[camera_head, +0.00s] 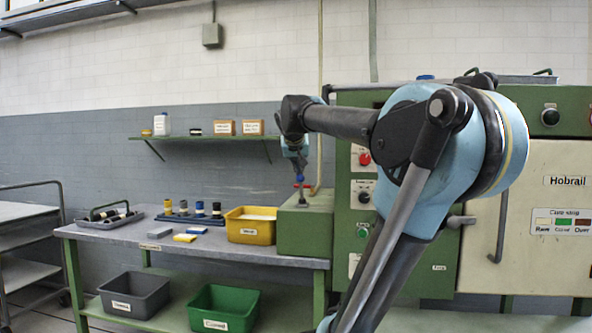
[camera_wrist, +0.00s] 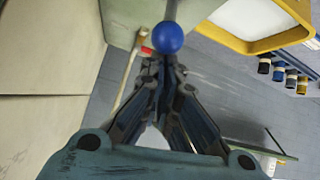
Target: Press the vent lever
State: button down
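The vent lever appears as a thin rod with a blue ball knob (camera_head: 299,178) on top of a green box (camera_head: 305,217) at the right end of the bench. In the wrist view the blue knob (camera_wrist: 169,38) lies just beyond my fingertips, its rod running to the top edge. My gripper (camera_head: 300,168) points down right above the knob. In the wrist view my gripper (camera_wrist: 163,66) has its fingers brought together with nothing visible between them. Whether the fingertips touch the knob, I cannot tell.
A yellow bin (camera_head: 251,232) stands left of the green box. A green machine (camera_head: 436,262) with buttons is on the right. A shelf (camera_head: 205,137) is on the wall.

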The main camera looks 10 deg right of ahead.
dwell(0.4)
jog(key=s+a+r, duration=0.2)
jog(key=s+r, duration=0.2)
jog(key=r, duration=0.3)
jog(key=shift+s+r, duration=0.35)
jog(key=shift+r, duration=0.05)
dwell(0.5)
jog(key=s+f+g+y, duration=0.1)
jog(key=s+f, duration=0.7)
jog(key=f, duration=0.8)
jog(key=s+f+n+g+y, duration=0.1)
jog(key=s+f+g, duration=0.3)
jog(key=s+f, duration=0.5)
jog(key=s+f+n+g+y, duration=0.1)
jog(key=s+f, duration=0.7)
jog(key=f, duration=1.5)
jog(key=shift+s+a+f+g, duration=0.2)
jog(key=shift+a+f+g, duration=0.15)
jog(key=shift+g, duration=0.45)
jog(key=shift+d, duration=0.1)
